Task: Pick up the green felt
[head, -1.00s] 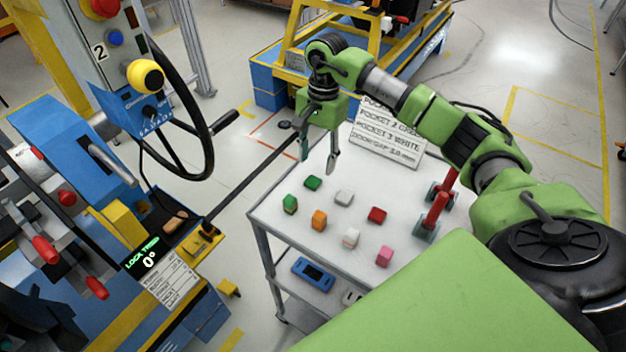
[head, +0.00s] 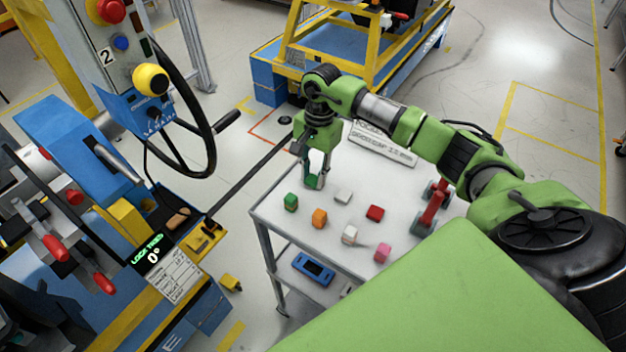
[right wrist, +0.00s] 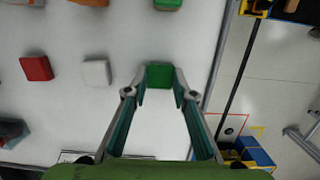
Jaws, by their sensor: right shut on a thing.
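In the head view my right gripper (head: 314,183) is down at the far left part of the white cart top (head: 270,207), shut on the felt. The fingers partly hide the felt there. I cannot tell whether it still touches the cart top. My left gripper is in neither view.
Near the gripper stand a green block (head: 291,202), an orange block (head: 319,218), a white piece (head: 343,196) and a red piece (head: 375,213). A pink block (head: 382,253) is nearer.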

